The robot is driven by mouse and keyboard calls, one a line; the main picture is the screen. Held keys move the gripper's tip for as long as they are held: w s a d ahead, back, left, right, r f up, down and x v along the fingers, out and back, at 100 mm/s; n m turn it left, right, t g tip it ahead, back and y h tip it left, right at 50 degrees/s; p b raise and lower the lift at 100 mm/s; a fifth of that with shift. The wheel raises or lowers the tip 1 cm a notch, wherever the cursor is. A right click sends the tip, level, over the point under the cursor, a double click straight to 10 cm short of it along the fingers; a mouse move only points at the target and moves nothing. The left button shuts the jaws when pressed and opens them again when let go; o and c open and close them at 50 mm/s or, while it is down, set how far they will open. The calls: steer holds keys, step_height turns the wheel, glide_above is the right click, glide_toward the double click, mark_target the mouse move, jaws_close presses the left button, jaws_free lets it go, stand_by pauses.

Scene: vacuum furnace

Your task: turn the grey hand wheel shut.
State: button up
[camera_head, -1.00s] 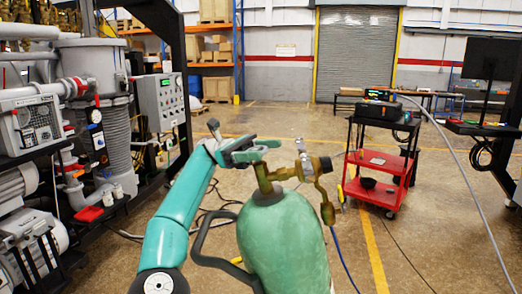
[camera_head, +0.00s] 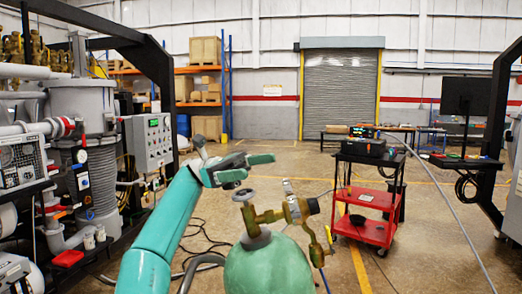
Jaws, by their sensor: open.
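The grey hand wheel (camera_head: 243,195) is a small round knob on top of the brass valve (camera_head: 260,216) of a green gas cylinder (camera_head: 268,268), at the bottom middle of the head view. My gripper (camera_head: 257,168) is teal and dark. It is open and empty, with its fingers pointing right. In the picture it sits just above the hand wheel, with a small gap between them. How far apart they are in depth is hard to tell. The cylinder's lower part is cut off by the frame.
A regulator (camera_head: 297,209) juts from the valve's right side. A red cart (camera_head: 365,230) with black equipment stands behind right. Furnace machinery (camera_head: 85,150) and a grey control box (camera_head: 150,142) fill the left. Cables lie on the floor; open floor lies behind the cylinder.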

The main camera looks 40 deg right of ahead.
steer(key=s+a+r, duration=0.4)
steer(key=s+r, duration=0.1)
steer(key=s, duration=0.4)
steer(key=shift+a+r, duration=0.3)
